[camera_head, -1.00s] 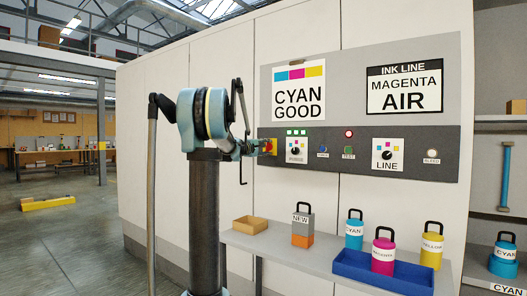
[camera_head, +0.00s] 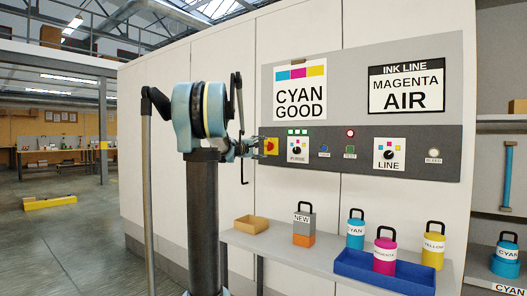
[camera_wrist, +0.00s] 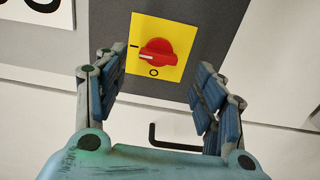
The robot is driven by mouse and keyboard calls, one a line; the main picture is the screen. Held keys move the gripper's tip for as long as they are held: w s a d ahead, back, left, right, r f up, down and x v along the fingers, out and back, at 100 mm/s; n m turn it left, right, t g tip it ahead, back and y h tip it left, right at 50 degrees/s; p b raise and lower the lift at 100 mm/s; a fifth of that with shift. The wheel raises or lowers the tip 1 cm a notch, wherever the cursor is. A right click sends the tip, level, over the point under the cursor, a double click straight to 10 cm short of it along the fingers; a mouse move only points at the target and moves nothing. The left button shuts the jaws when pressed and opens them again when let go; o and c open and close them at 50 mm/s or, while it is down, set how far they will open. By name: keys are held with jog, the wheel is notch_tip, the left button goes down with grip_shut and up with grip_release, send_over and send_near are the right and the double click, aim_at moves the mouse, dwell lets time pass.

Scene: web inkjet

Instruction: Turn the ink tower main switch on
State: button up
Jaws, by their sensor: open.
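The main switch is a red rotary knob (camera_wrist: 157,52) on a yellow plate (camera_wrist: 172,25) marked I and O. A small white mark on the knob faces the left side, between the I and the O. In the head view the yellow plate (camera_head: 272,144) is at the left end of the dark panel strip, partly covered by my gripper. My gripper (camera_wrist: 155,70) is open and empty, its two blue-padded fingers either side of the plate in the wrist view. The knob shows between and beyond the fingertips; no contact is visible.
The strip also carries a PURGE dial (camera_head: 297,150), a LINE dial (camera_head: 387,154) and small buttons. A black handle (camera_wrist: 152,138) shows near my gripper.

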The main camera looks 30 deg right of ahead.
jog(key=v, duration=0.7)
jog(key=shift+f, duration=0.1)
